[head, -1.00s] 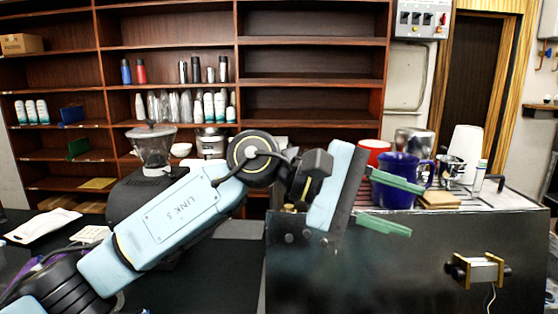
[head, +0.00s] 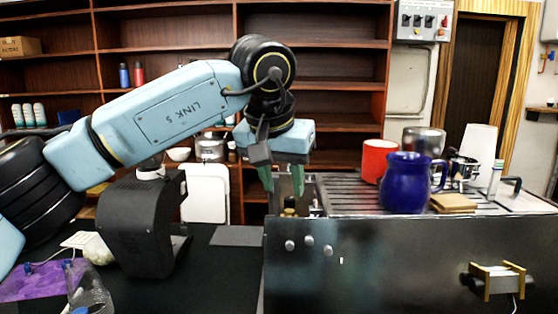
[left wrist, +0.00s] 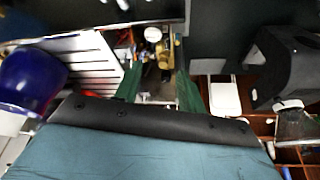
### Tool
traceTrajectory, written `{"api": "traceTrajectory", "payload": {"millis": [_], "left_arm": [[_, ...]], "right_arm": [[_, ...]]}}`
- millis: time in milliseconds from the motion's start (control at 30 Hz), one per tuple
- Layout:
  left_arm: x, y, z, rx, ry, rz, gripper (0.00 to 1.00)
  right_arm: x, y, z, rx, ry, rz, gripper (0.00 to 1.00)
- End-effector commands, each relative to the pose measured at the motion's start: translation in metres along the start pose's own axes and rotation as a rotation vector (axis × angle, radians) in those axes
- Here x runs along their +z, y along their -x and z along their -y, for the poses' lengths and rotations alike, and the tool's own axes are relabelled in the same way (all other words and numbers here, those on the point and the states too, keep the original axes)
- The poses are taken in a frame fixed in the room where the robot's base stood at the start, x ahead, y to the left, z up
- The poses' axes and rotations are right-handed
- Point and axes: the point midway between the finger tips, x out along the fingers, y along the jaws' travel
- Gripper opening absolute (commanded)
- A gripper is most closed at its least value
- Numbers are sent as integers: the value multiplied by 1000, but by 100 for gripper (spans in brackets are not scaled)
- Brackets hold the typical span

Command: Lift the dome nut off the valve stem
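A small brass-coloured fitting (head: 289,204) stands at the left end of the dark machine (head: 390,260), where the valve stem and dome nut seem to be. It is too small to tell nut from stem. My left gripper (head: 282,182) points down just above it, with its green fingers apart and nothing visible between them. In the left wrist view, the two green fingers (left wrist: 159,88) are also apart. Brass parts (left wrist: 163,50) and a pale round piece (left wrist: 153,34) show beyond the fingers in an open bay. My right gripper is not in view.
A blue pitcher (head: 404,183) and a red cup (head: 378,160) stand on the machine's slatted top, right of my gripper. A black grinder (head: 143,223) stands on the counter at left.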

Motion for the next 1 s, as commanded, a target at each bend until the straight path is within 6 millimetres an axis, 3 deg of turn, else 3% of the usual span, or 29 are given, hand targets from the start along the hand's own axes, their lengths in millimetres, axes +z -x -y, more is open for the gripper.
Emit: {"api": "traceTrajectory", "payload": {"millis": [200, 400, 600, 867, 1000], "left_arm": [[1, -44, -1, 2, -1, 3, 40], [0, -72, -1, 2, 0, 2, 40], [0, -83, -1, 3, 0, 0, 40], [0, -84, -1, 2, -1, -1, 40], [0, -84, -1, 2, -1, -1, 23]], "right_arm": [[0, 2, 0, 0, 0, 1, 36], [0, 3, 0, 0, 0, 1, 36], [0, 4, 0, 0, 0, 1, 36], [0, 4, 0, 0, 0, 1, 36], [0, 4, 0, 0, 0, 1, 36]]}}
